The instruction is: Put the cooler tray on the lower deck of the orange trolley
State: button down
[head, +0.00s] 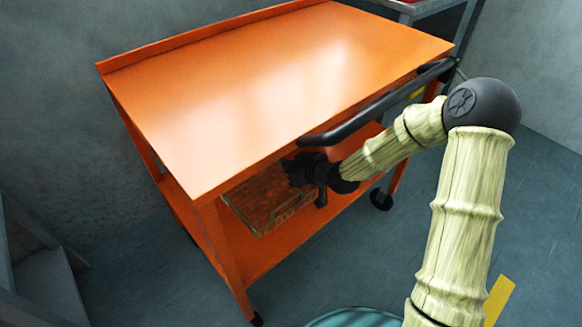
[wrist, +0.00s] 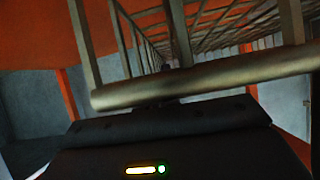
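The orange trolley (head: 290,80) fills the middle of the head view, with a bare top deck and a lower deck (head: 275,250) beneath it. The cooler tray (head: 262,208) is a brown wire basket, seen between the two decks at the near side. Whether its underside touches the lower deck is not clear. My gripper (head: 300,172) is at the tray's far right edge, under the top deck's edge. In the wrist view the tray's thick rim bar (wrist: 210,84) crosses right in front of my gripper (wrist: 172,100), which appears shut on it; the fingertips are mostly hidden.
A black push handle (head: 375,105) runs along the trolley's right side, close above my forearm. A trolley leg (head: 222,245) stands left of the tray. Grey shelving (head: 40,260) is at the left. The floor at the right is mostly clear.

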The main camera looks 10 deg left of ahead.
notch_tip(320, 180, down, 6)
jog(key=b, duration=0.2)
jog(key=shift+b, duration=0.35)
jog(key=shift+f+b, duration=1.05)
jog(key=shift+f, duration=0.95)
jog(key=shift+r, duration=0.1)
jog(key=c, duration=1.6)
grip_release()
